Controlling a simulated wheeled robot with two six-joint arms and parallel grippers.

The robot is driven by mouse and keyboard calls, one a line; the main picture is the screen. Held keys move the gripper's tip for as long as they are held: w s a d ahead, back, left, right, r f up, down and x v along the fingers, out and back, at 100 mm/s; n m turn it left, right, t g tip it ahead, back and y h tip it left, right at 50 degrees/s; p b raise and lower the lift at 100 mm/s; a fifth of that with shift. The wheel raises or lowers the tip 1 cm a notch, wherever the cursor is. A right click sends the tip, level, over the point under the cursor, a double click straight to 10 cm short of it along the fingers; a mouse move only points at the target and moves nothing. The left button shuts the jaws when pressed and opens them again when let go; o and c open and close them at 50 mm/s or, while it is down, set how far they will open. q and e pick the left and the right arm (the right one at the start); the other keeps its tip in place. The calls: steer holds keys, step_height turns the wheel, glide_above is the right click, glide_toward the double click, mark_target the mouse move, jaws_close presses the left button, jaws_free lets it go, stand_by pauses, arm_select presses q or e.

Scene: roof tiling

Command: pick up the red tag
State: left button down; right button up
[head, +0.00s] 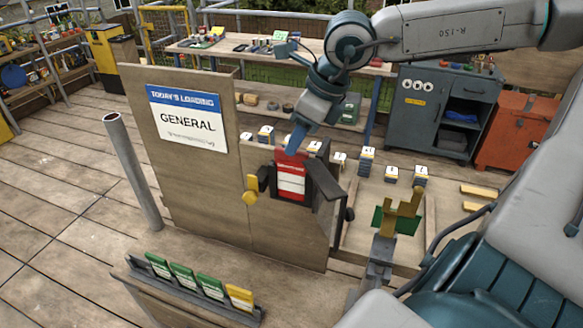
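The red tag (291,182), with a white printed panel on its face, stands upright in a dark holder (322,180) on the wooden board. My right gripper (293,146) comes down from above, its fingers at the top edge of the tag. A blue finger and a reddish part overlap there, so I cannot tell whether the fingers touch or grip the tag. The tag's lower edge sits within the holder.
The board (205,185) carries a sign reading "GENERAL". A rack (190,292) in front holds several green tags and a yellow one. A grey post (146,190) stands left. A grey cabinet (440,110) is behind.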

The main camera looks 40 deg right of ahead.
mark_target(291, 171)
steer(key=shift+p+x, duration=0.7)
steer(key=shift+x, duration=1.45)
steer(key=shift+s, duration=0.2)
steer(key=shift+c, duration=0.2)
jaws_close()
